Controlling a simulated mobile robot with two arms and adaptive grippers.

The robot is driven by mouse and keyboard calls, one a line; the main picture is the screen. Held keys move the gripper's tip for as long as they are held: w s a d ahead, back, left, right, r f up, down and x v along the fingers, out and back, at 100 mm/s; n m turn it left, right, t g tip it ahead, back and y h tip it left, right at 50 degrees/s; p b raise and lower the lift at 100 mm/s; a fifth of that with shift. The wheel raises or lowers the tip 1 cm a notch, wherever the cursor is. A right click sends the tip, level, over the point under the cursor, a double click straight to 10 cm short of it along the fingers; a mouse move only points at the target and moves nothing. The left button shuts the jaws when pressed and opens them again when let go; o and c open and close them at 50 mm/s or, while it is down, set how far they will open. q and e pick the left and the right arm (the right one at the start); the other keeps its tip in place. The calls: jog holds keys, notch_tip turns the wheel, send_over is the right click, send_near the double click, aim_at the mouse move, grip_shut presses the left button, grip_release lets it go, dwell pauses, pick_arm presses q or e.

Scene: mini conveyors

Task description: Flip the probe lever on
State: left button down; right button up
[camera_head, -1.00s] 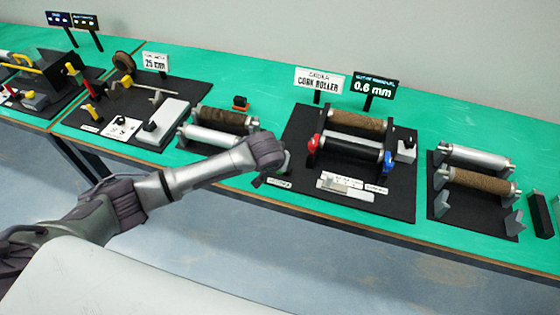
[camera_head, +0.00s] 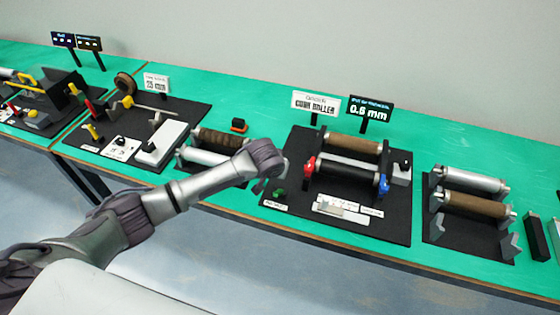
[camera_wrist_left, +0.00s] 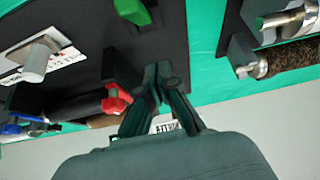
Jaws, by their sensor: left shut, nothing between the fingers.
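A black board (camera_head: 385,222) carries a green lever-like part (camera_head: 280,192) near its left front corner; that part also shows at the top of the left wrist view (camera_wrist_left: 133,11). A silver piece (camera_head: 330,207) sits on a white label further right, and it shows at the left wrist view's upper left (camera_wrist_left: 38,58). The labels are too small to read, so I cannot tell which part is the probe lever. My left gripper (camera_head: 264,186) is at the board's left edge, close to the green part. Its fingers (camera_wrist_left: 162,78) are shut and empty, apart from the green part.
A red knob (camera_head: 309,165) and a blue knob (camera_head: 384,184) flank the black roller. A roller stand (camera_head: 458,238) is at the right, another roller pair (camera_head: 205,157) behind my left wrist. Signs (camera_head: 316,102) stand behind the board. Green tabletop is clear at the back.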

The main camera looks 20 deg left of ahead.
pick_arm(q)
notch_tip(320, 180, up, 2)
jog(key=r+b, duration=0.1)
jog(key=b, duration=0.1)
notch_tip(320, 180, up, 6)
send_over(275, 192)
jog(key=shift+d+f, duration=0.15)
pick_arm(e)
jog(key=shift+d+f, duration=0.15)
jog(key=shift+f, duration=0.6)
